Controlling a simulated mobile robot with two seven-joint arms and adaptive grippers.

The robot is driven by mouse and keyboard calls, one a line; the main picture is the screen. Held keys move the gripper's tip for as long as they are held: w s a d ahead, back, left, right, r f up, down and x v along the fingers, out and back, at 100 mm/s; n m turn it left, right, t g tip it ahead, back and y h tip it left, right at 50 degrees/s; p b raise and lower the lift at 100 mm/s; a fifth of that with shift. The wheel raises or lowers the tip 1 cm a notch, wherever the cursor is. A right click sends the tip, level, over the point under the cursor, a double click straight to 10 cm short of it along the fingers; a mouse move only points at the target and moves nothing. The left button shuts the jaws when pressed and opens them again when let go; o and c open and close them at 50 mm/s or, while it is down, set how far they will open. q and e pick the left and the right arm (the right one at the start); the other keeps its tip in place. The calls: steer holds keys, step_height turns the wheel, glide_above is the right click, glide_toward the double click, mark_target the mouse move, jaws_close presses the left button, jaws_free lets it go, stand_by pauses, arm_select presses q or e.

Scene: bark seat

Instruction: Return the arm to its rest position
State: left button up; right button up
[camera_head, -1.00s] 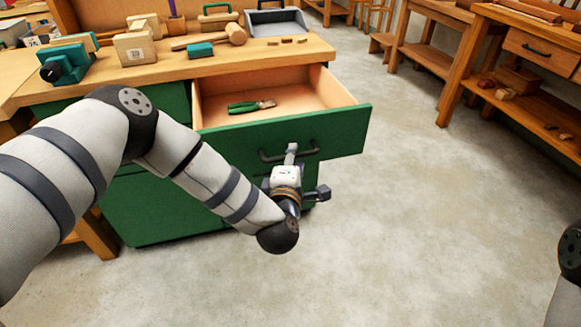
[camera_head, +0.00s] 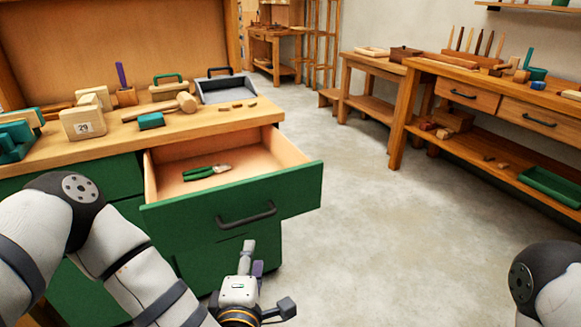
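My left gripper (camera_head: 246,262) is in front of the open drawer, below and apart from its dark handle (camera_head: 247,214). I cannot tell from this angle whether its fingers are open or shut, and I see nothing held in it. My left arm (camera_head: 125,262) comes in from the lower left, bent at the elbow. The green-fronted drawer (camera_head: 300,190) is pulled out, with green-handled pliers (camera_head: 205,172) lying inside. Part of my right arm (camera_head: 548,285) shows at the lower right; its gripper is out of view.
Another bench (camera_head: 490,90) stands at the right. The concrete floor (camera_head: 390,230) between is clear.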

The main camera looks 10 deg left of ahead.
arm_select(q)
steer(key=s+d+f+m+g+h+p, duration=0.15)
steer(key=s+f+m+g, duration=0.25)
steer(key=s+f+m, duration=0.4)
steer(key=s+d+f+m+g+h, duration=0.1)
steer(key=s+f+m+g+h, duration=0.3)
steer(key=s, duration=0.5)
steer(key=s+a+f+m+g+y, duration=0.1)
steer(key=s+a+m+g, duration=0.3)
steer(key=s, duration=0.7)
steer(key=s+a+f+m+g+y+p, duration=0.1)
steer(key=s+a+g, duration=0.4)
steer(key=s, duration=0.7)
steer(key=a+m+y, duration=0.1)
steer(key=a+m, duration=0.1)
steer(key=shift+s+m+g, duration=0.25)
steer(key=shift+m+g, duration=0.15)
arm_select(e)
steer(key=shift+t, duration=0.7)
steer(key=w+r, duration=0.3)
steer(key=shift+w+r, duration=0.15)
